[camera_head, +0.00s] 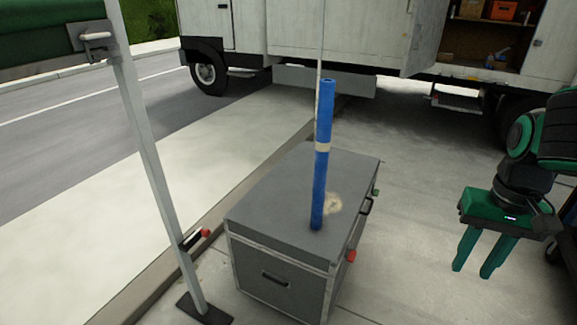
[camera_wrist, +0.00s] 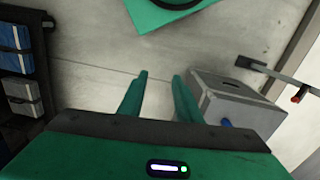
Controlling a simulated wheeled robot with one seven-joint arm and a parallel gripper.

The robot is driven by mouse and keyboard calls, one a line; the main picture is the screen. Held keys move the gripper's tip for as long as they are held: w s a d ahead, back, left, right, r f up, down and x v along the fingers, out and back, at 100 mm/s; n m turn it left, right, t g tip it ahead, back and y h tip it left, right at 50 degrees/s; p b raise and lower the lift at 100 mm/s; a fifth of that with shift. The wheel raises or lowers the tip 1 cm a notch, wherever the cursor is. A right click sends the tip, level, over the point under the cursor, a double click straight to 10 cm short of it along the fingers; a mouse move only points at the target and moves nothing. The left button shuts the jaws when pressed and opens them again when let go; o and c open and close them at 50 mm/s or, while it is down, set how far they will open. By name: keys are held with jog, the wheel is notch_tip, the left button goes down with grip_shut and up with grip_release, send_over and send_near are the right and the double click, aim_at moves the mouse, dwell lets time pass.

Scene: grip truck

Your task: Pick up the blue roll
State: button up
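The blue roll (camera_head: 321,165) is a tall thin cylinder with a pale band around its middle. It stands upright on the top of a grey case (camera_head: 262,218) in the head view. In the wrist view a small blue piece, likely the roll, shows at the case (camera_wrist: 226,123), mostly hidden behind my gripper. My green gripper (camera_head: 472,268) hangs to the right of the case, apart from the roll, with its fingers pointing down. In the wrist view the two fingers (camera_wrist: 160,80) are apart with nothing between them.
A metal pole (camera_head: 150,150) with a dark foot stands left of the case. A white truck (camera_head: 290,35) with an open side compartment is behind. The pavement between my gripper and the case is clear. A shelf with blue boxes (camera_wrist: 14,50) is at the left in the wrist view.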

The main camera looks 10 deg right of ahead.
jog(key=shift+d, duration=0.3)
jog(key=o, duration=0.5)
jog(key=shift+s+r, duration=0.1)
jog(key=shift+s, duration=0.1)
jog(key=shift+o, duration=0.8)
jog(key=shift+w+r, duration=0.1)
jog(key=n+t+y, duration=0.4)
jog(key=n+t, duration=0.5)
jog(key=t, duration=0.9)
send_near(330, 114)
jog(key=x, duration=0.5)
jog(key=shift+w+a, duration=0.1)
jog(key=shift+w, duration=0.2)
jog(key=x, duration=0.5)
jog(key=shift+w, duration=0.2)
jog(key=shift+f+x, duration=0.15)
jog(key=shift+x, duration=1.1)
jog(key=shift+f+x, duration=0.1)
jog(key=shift+x, duration=1.2)
